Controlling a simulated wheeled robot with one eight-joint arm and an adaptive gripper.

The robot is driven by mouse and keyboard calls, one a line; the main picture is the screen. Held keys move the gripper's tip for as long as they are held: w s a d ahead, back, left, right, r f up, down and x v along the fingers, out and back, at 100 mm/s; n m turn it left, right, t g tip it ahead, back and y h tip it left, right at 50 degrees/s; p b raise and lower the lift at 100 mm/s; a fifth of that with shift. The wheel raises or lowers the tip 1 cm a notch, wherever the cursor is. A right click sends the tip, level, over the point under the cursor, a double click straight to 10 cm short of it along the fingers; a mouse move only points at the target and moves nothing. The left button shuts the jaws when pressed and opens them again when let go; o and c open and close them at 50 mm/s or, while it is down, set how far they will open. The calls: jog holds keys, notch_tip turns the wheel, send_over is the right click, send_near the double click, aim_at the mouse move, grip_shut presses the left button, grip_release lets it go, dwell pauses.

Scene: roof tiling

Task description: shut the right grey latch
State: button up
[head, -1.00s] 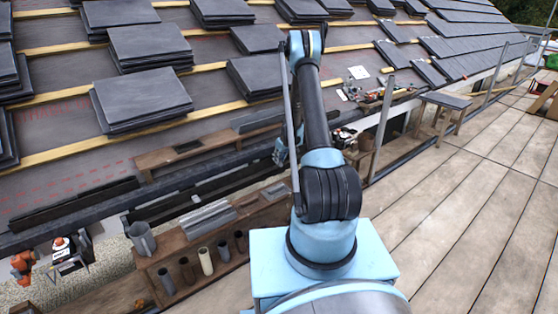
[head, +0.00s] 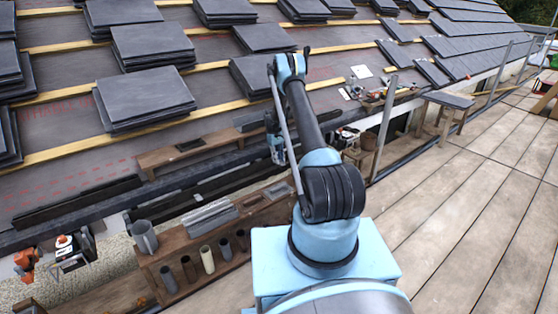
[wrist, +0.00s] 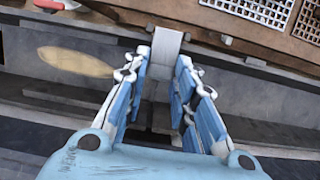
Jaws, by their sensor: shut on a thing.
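In the wrist view my gripper (wrist: 160,72) has its two blue fingers on either side of a pale grey flat strip, which looks like the grey latch (wrist: 167,43). The strip runs between the fingers and its far end sticks out beyond the fingertips. The fingers hide its edges, and I cannot tell whether the latch is fully closed. In the head view my gripper (head: 277,150) points down at the eave, beside the brown wooden ledge. The latch is too small to make out there.
A brown ledge (head: 165,160) and a bench with several short pipes (head: 207,259) and a grey jug (head: 143,238) stand along the eave. Slate stacks (head: 145,98) lie on the roof. White grids (wrist: 258,8) and a red-handled tool (wrist: 60,5) show in the wrist view.

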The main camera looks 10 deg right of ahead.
jog(key=shift+w+a+f+g+h, duration=0.1)
jog(key=shift+w+f+g+h, duration=0.1)
jog(key=shift+f+g+h, duration=0.15)
jog(key=shift+g, duration=0.25)
jog(key=o, duration=1.1)
jog(key=shift+c, duration=0.2)
jog(key=v, duration=1.2)
jog(key=shift+r, duration=0.1)
